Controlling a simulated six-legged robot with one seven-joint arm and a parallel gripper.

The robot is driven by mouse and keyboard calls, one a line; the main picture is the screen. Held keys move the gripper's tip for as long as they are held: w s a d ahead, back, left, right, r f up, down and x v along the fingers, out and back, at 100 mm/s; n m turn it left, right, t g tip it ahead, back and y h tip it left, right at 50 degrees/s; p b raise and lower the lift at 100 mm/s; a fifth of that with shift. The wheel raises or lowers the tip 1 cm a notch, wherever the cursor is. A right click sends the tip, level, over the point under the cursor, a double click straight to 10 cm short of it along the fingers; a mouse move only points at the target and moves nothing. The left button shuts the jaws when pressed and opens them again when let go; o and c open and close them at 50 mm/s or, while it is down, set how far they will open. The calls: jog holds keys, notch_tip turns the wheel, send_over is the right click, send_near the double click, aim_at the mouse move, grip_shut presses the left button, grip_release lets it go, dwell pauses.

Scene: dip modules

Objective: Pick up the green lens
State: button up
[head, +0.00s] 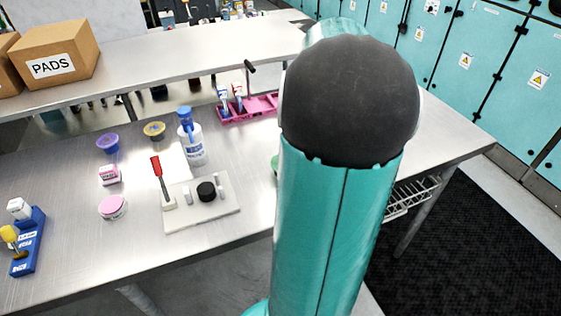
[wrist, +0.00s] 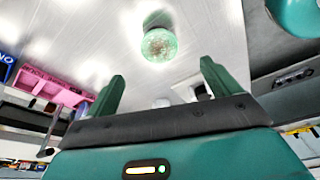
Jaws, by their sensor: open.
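The green lens (wrist: 159,46) is a round, pale green, translucent piece on the metal table in the wrist view, at the upper middle. In the head view only a sliver of green (head: 275,165) shows at the left edge of my arm; the arm hides the rest. My gripper (wrist: 163,70) is open, with its two dark green fingers apart and nothing between them. The lens appears beyond the fingertips, roughly centred between them, and apart from them. The head view does not show the gripper, as my arm covers it.
A pink tray (head: 228,117) with small bottles stands near the back of the metal table (head: 75,190). A white-and-blue bottle (head: 192,143), a pale board (head: 222,218) with a black knob, and small pots stand left of my arm. A raised shelf (head: 150,62) runs behind.

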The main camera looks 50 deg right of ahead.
jog(key=x, duration=0.2)
jog(key=shift+w+a+f, duration=0.15)
jog(key=shift+w+f, duration=0.1)
jog(key=shift+f, duration=0.1)
jog(key=x, duration=0.5)
jog(key=shift+s+f, duration=0.1)
jog(key=shift+f, duration=0.25)
jog(key=shift+c, duration=0.2)
jog(key=c, duration=1)
